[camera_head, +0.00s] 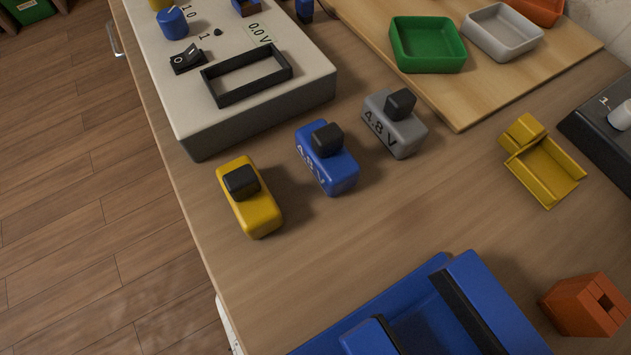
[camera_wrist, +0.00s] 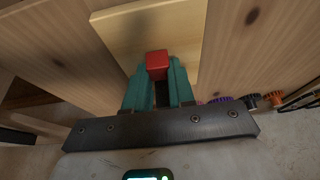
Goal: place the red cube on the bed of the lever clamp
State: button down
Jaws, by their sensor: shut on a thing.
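The red cube (camera_wrist: 157,58) is between the tips of the two teal fingers of my gripper (camera_wrist: 158,72) in the wrist view. The fingers are shut on it, and a pale wooden board shows behind it. Neither the cube nor my gripper shows in the head view. A blue device with black-faced blocks (camera_head: 470,290) is cut off at the bottom of the head view. I cannot tell whether it is the lever clamp. A small yellow piece with a shallow trough (camera_head: 543,170) lies on the table at the right; I cannot tell its kind either.
Yellow (camera_head: 255,212), blue (camera_head: 340,178) and grey (camera_head: 405,135) black-topped blocks stand mid-table. A pale box with a black frame (camera_head: 300,95) is behind them. A wooden board (camera_head: 465,105) holds trays. An orange-brown slotted block (camera_head: 570,310) is at lower right. Bare table lies centre right.

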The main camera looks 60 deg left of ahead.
jog(key=c, duration=1)
grip_release()
jog(key=shift+f, duration=0.15)
jog(key=shift+o, duration=0.2)
jog(key=p+v, duration=0.5)
jog(key=v, duration=0.7)
jog(key=shift+p, duration=0.3)
